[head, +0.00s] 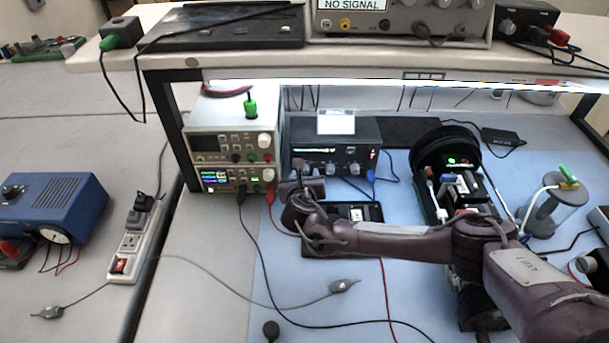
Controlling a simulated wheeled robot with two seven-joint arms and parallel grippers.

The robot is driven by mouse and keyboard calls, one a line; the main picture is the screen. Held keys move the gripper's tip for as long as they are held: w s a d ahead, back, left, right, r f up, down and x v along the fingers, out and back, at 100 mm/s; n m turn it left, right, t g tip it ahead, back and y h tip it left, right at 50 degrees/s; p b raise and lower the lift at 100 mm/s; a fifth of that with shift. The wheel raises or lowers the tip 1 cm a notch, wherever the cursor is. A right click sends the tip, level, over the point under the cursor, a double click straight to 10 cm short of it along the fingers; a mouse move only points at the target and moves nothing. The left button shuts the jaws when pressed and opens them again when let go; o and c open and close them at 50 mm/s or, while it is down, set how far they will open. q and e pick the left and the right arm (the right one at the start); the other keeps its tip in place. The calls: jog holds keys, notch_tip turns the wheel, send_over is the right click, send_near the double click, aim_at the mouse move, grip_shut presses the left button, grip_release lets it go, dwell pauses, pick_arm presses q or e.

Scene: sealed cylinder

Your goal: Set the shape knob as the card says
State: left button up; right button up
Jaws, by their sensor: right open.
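A dark bench instrument (365,146) with a small lit display and a row of knobs stands under the shelf. A white card (336,122) stands at its top edge; its writing is too small to read. I cannot tell which knob is the shape knob. My right arm reaches in from the right. Its gripper (303,176) is at the lower left of the instrument's front, close to the knobs, and is open. Whether it touches a knob cannot be told. The gripper hides part of the lower left front. My left gripper is not in view.
Stacked power supplies (232,150) stand left of the instrument, with black and red leads running forward. A dark tray (370,212) lies below my arm. A black holder (440,165) and a grey spool (555,212) stand right.

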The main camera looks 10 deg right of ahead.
grip_shut()
jog(key=shift+r, duration=0.1)
jog(key=shift+w+a+r+n+h+p, duration=0.1)
jog(key=shift+a+n+h+p, duration=0.05)
jog(key=shift+n+h+p, duration=0.65)
jog(key=shift+a+f+n+h, duration=0.15)
jog(key=shift+n+h, duration=0.45)
jog(key=shift+n, duration=0.6)
jog(key=shift+f, duration=0.1)
